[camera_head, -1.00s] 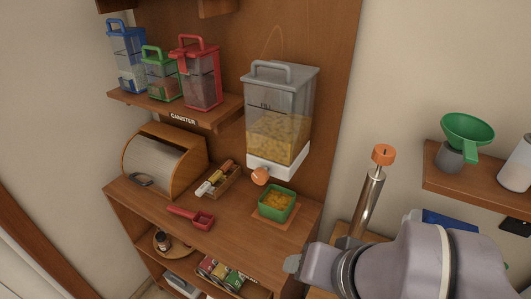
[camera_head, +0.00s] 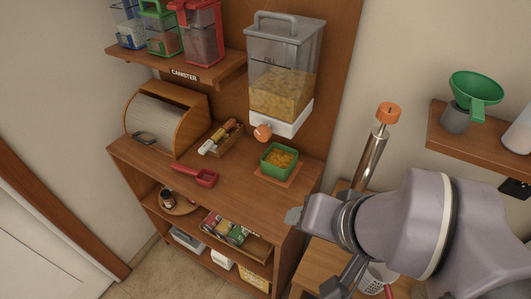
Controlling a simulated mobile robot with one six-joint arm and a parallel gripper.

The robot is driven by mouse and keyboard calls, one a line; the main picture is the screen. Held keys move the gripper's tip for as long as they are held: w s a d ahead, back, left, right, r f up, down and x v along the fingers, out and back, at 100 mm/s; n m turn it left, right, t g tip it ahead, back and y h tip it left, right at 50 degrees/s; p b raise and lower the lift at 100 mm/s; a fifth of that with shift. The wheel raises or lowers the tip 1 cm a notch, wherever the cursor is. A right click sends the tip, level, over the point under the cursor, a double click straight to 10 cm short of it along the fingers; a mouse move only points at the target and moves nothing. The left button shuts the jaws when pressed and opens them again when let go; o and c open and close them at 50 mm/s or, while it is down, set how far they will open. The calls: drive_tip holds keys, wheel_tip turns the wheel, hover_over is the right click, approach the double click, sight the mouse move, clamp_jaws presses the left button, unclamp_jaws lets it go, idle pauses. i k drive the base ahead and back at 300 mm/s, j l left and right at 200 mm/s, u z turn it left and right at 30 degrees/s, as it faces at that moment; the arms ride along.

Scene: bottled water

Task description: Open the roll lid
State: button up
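The roll lid (camera_head: 155,122) is a pale, ribbed curved cover on a wooden roll-top box at the left of the counter. It is down over the box front, with a dark handle (camera_head: 143,139) at its lower edge. My arm reaches in from the right side of the view. Dark grey parts that look like my gripper (camera_head: 345,279) show low down, well right of the box and apart from it. The arm partly hides them, so whether the fingers are open is unclear.
A grain dispenser (camera_head: 283,75) hangs above. A canister shelf (camera_head: 190,72) overhangs behind the box. A metal grinder-like cylinder (camera_head: 376,147) stands near my arm.

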sight(148, 121)
drive_tip(key=i+j, duration=0.1)
drive_tip(key=j, duration=0.3)
drive_tip(key=i+j, duration=0.1)
drive_tip(key=j, duration=0.25)
drive_tip(key=i+j+u, duration=0.1)
drive_tip(key=j, duration=0.3)
drive_tip(key=i+j, duration=0.15)
drive_tip(key=j, duration=0.2)
drive_tip(key=i+j, duration=0.15)
drive_tip(key=i+u, duration=0.05)
drive_tip(key=i, duration=0.05)
